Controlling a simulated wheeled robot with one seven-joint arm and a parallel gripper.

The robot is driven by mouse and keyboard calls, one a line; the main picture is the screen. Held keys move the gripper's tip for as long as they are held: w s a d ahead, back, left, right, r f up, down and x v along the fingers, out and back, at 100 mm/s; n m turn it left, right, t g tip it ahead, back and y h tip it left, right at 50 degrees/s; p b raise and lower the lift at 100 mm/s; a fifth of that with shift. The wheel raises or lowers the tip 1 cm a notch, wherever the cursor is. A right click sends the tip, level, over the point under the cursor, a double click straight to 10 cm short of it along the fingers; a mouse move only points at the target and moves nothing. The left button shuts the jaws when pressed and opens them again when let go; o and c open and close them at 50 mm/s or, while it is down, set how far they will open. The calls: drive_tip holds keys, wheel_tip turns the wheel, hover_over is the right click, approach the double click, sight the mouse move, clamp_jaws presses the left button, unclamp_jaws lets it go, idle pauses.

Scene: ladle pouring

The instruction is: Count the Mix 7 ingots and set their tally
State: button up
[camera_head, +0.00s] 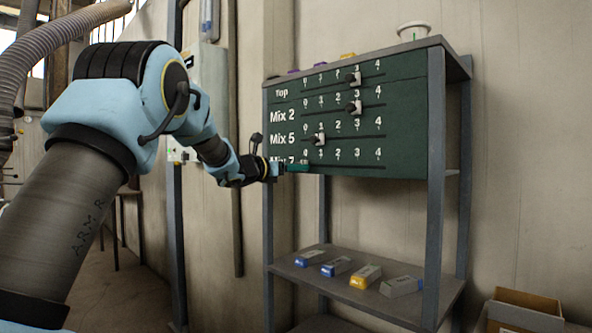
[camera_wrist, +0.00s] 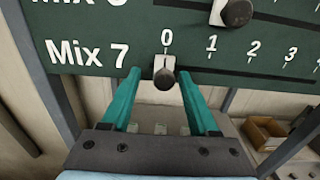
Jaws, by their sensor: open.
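A dark green tally board (camera_head: 410,120) has rows named Top, Mix 2, Mix 5 and Mix 7, each with marks 0 to 4. The Mix 7 slider (camera_wrist: 164,79), a black knob on a white plate, stands at 0. My gripper (camera_wrist: 159,74) is open, its teal fingers on either side of this knob with gaps. In the head view my gripper (camera_head: 297,167) covers that slider. On the lower shelf lie blue-labelled ingots (camera_head: 311,257) (camera_head: 337,266), a yellow-labelled one (camera_head: 365,276) and a grey one (camera_head: 401,286). Their lettering is too small to read surely.
The Top slider (camera_head: 355,78) and Mix 2 slider (camera_head: 355,107) stand near 3, the Mix 5 slider (camera_head: 319,139) near 1. A white pot (camera_head: 413,32) and a partly hidden yellow item (camera_head: 348,56) are on top. A cardboard box (camera_head: 525,310) stands at lower right.

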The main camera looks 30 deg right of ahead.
drive_tip(key=b+v, duration=0.3)
drive_tip(key=v, duration=0.7)
drive_tip(key=shift+b, duration=0.4)
drive_tip(key=shift+w, duration=0.1)
